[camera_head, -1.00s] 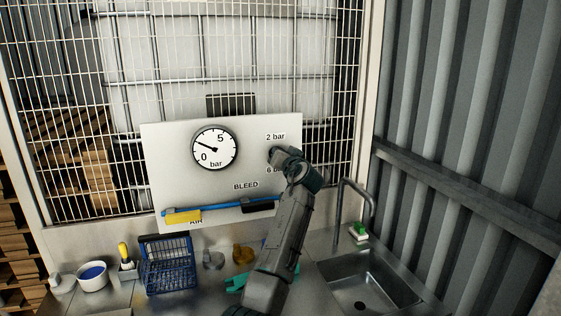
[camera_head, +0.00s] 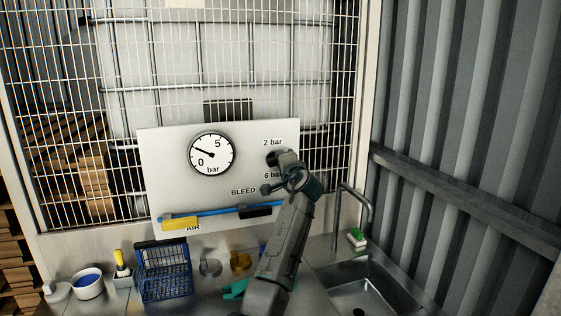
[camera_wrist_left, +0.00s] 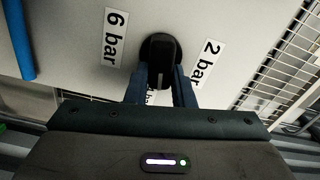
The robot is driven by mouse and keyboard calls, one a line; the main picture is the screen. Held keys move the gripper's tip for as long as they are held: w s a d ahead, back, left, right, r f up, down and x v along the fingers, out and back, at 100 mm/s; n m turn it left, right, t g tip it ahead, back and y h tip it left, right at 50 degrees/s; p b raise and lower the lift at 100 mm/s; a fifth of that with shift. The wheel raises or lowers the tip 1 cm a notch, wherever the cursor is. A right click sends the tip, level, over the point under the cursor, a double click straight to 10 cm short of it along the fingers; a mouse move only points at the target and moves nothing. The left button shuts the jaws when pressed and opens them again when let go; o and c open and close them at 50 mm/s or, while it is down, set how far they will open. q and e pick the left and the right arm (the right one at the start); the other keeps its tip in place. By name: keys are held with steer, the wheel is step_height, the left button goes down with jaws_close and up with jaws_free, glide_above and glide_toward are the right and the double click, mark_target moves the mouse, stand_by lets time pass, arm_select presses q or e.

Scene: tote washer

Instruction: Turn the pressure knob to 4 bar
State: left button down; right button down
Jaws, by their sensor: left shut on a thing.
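The black pressure knob (camera_wrist_left: 160,46) sits on the pale panel (camera_head: 170,180). My left gripper (camera_wrist_left: 161,80) is shut on it, one finger on each side. Another label is mostly hidden behind the fingers. The round gauge (camera_head: 212,154) has its needle pointing left and slightly up, between 0 and 5. My right gripper is out of view.
Below the knob are the "BLEED" label (camera_head: 243,191) and a blue bar (camera_head: 205,212) with yellow and black ends. The counter holds a blue basket (camera_head: 165,275), a white bowl (camera_head: 88,283) and a sink (camera_head: 365,290). Wire mesh (camera_head: 60,150) stands behind the panel.

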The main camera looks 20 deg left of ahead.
arm_select(q)
steer(key=shift+f+m, duration=0.2)
steer(key=shift+m, duration=0.8)
steer(key=c, duration=1.2)
jaws_free()
steer(key=shift+c, duration=0.2)
steer(key=b+v, duration=0.4)
steer(key=v, duration=0.6)
steer(key=shift+s+d, duration=0.3)
steer(key=shift+d, duration=0.05)
